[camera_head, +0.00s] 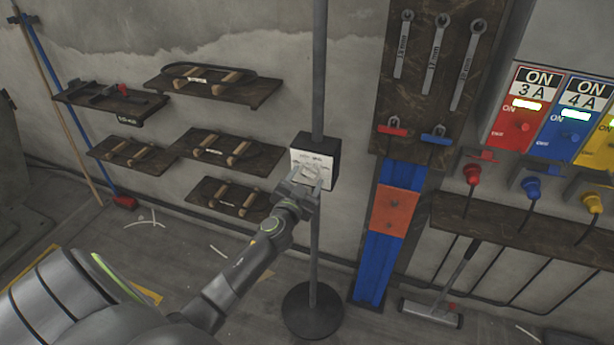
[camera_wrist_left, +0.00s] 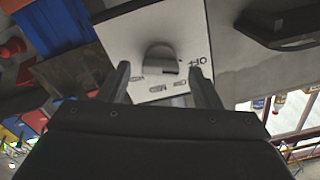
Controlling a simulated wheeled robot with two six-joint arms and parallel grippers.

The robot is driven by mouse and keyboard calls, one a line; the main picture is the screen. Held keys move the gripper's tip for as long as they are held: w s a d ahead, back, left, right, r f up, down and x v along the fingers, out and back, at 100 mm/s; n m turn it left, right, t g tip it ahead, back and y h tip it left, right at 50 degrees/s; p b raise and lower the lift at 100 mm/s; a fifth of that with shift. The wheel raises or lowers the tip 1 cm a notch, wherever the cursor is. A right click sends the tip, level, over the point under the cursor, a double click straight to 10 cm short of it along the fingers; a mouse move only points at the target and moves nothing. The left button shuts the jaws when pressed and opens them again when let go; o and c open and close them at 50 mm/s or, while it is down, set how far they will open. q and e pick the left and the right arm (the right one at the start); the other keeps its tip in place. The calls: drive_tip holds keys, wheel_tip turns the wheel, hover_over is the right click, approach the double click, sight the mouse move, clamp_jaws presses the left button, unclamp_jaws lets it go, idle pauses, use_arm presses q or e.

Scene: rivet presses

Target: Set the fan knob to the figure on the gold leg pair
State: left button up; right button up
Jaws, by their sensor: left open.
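The fan control box (camera_head: 331,147) is dark with a white face plate and sits on a grey upright pole. Its grey knob (camera_wrist_left: 161,56) shows close up in the left wrist view on the white plate (camera_wrist_left: 125,28). My left gripper (camera_head: 307,180) is open in front of the plate. In the left wrist view its fingers (camera_wrist_left: 160,72) stand apart, one on each side of the knob; contact cannot be told. I cannot identify a gold leg pair. My right gripper is out of view.
Several wall shelves (camera_head: 258,97) at left hold wooden-handled pieces. The pole stands on a round black base (camera_head: 312,312). At right are a wrench board (camera_head: 425,75), a blue panel (camera_head: 376,262), switch boxes (camera_head: 520,110) and a squeegee-like tool (camera_head: 430,312).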

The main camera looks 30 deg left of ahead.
use_arm(q)
drive_tip(key=shift+w+a, duration=0.15)
drive_tip(key=shift+w, duration=0.5)
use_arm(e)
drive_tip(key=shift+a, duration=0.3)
use_arm(q)
drive_tip(key=c, duration=1)
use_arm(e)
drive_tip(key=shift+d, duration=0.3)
